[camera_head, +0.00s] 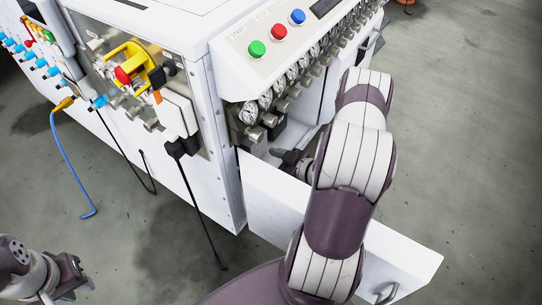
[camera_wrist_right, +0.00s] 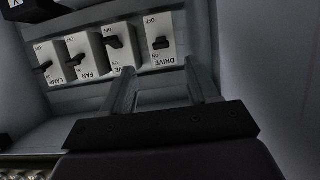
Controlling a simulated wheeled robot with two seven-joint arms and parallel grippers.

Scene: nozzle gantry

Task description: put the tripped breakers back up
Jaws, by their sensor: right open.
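In the right wrist view, a row of white breakers with black levers shows with upside-down labels: LAMP (camera_wrist_right: 50,62), FAN (camera_wrist_right: 88,55), a partly covered one ending in VE (camera_wrist_right: 122,40) and DRIVE (camera_wrist_right: 158,35). OFF is at the picture's upper side, ON at the lower. The VE lever leans toward OFF; the DRIVE lever sits nearer ON. The LAMP and FAN levers are hard to read. My right gripper (camera_wrist_right: 159,68) is open and empty, its fingertips in front of VE and DRIVE. My left gripper (camera_head: 76,276) is at the lower left, its jaws unclear.
In the head view, my right arm reaches into the white cabinet (camera_head: 228,120) past an open white door panel (camera_head: 335,225). Gauges and green, red and blue buttons (camera_head: 278,32) are above. Black cables and a blue hose (camera_head: 65,155) hang at left. Grey floor is clear at right.

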